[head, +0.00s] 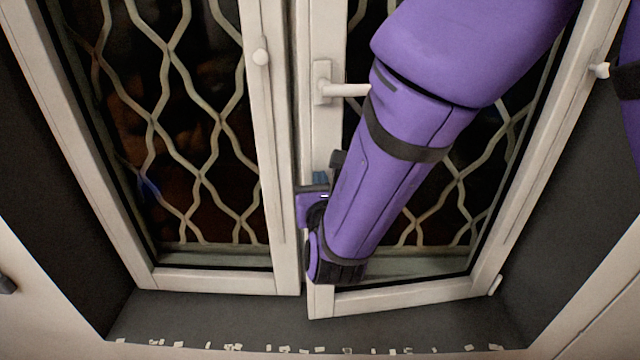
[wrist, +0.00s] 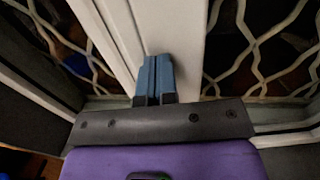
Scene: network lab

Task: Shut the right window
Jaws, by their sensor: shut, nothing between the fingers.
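The right window (head: 410,297) is a white-framed casement with its hinged side at the right. Its free left edge stands slightly out from the left window (head: 215,281), so it is a little ajar. Its white lever handle (head: 340,89) sticks out to the right, partly beside my arm. My gripper (head: 320,178) is below the handle at the right window's left stile. In the wrist view its blue fingers (wrist: 155,76) are shut together with nothing between them, in front of the white stile (wrist: 172,30). I cannot tell whether they touch it. My purple arm hides much of the right pane.
A wavy lattice (head: 160,120) stands behind the glass. The dark sill (head: 230,318) below has small pale scraps along its front edge. Dark recess walls close in both sides.

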